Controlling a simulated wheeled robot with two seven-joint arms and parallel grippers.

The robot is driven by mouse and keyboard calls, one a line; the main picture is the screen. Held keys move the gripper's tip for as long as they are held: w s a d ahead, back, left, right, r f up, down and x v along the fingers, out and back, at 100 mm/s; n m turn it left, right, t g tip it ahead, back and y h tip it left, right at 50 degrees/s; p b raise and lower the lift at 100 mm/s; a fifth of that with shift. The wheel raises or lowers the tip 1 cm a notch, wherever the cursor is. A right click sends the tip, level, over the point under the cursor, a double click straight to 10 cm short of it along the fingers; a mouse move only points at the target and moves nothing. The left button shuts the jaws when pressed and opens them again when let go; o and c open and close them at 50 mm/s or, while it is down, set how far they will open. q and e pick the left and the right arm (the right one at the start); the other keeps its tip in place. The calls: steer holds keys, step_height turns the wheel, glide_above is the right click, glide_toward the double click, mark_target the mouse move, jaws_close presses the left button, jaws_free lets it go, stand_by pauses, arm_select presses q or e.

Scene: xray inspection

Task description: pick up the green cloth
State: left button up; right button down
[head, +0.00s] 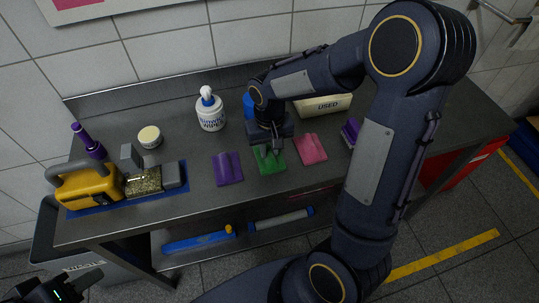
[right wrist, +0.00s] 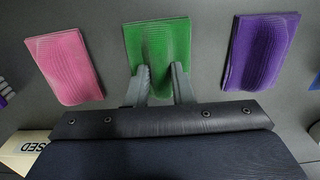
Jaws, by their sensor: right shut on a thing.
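The green cloth (head: 269,160) lies on the metal table between a purple cloth (head: 228,168) and a pink cloth (head: 310,149). My right gripper (head: 268,147) is directly above it, pointing down. In the right wrist view the green cloth (right wrist: 158,43) shows between the two fingers of my right gripper (right wrist: 160,80), which are shut on its raised fold. The cloth's far part still lies flat, and I cannot tell whether any of it is off the table. My left gripper (head: 62,290) is at the lower left of the head view, well away from the table; its fingers are partly cut off.
A white dispenser bottle (head: 211,113), a round tub (head: 150,137) and a yellow device (head: 92,184) stand on the left. A box marked USED (head: 324,105) is behind the pink cloth. The table's front strip is clear.

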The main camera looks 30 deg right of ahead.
mark_target(269, 150)
steer(key=shift+r, duration=0.5)
step_height(269, 150, up, 2)
steer(key=shift+r, duration=0.25)
steer(key=s+d+r, duration=0.5)
steer(key=s+r, duration=0.4)
steer(key=s, duration=0.4)
steer(key=shift+d+r+b, duration=0.2)
steer(key=shift+r+b, duration=0.1)
